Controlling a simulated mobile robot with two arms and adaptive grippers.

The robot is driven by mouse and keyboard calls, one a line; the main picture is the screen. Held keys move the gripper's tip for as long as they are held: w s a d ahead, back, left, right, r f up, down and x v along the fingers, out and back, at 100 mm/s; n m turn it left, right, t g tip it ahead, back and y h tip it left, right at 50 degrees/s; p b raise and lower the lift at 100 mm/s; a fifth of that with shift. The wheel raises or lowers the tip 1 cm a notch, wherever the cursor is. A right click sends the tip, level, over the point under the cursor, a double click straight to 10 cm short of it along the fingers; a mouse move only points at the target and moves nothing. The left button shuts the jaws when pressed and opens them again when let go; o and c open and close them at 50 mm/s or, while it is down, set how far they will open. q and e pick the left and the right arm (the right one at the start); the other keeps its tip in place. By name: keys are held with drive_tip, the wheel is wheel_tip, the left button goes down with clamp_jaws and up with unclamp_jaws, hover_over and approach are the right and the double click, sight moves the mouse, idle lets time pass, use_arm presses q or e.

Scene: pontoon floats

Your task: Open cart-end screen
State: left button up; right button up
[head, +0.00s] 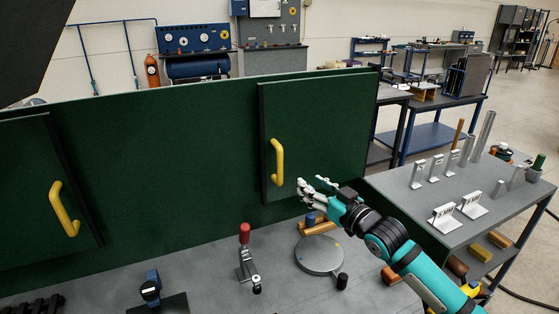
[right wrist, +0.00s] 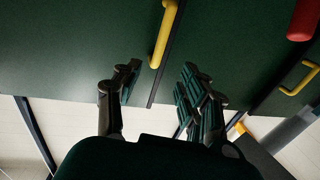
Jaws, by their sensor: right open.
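A dark green screen panel (head: 325,135) stands in front of a long green wall, at the end nearer the grey cart on the right. It has a black edge strip and an upright yellow handle (head: 277,162) near its left edge. My right gripper (head: 306,188) is open and empty, just right of and slightly below this handle, apart from it. In the right wrist view the yellow handle (right wrist: 163,35) lies beyond the open fingers (right wrist: 160,75), roughly in line with the gap between them. My left gripper is not in view.
Another green panel (head: 35,195) with a yellow handle (head: 64,209) is at the left. On the bench below are a red-handled clamp (head: 246,260), a round grey plate (head: 319,255) and a blue-topped fixture (head: 151,287). The cart (head: 480,215) carries several metal parts.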

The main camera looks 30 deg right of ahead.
drive_tip(key=p, duration=0.1)
approach(282, 165)
drive_tip(key=w, duration=0.4)
drive_tip(key=w+a+p, duration=0.1)
drive_tip(key=w, duration=0.2)
drive_tip(key=w+p, duration=0.1)
drive_tip(key=w, duration=0.2)
drive_tip(key=shift+a, duration=0.25)
drive_tip(key=shift+w+a, duration=0.1)
drive_tip(key=shift+w, duration=0.4)
clamp_jaws()
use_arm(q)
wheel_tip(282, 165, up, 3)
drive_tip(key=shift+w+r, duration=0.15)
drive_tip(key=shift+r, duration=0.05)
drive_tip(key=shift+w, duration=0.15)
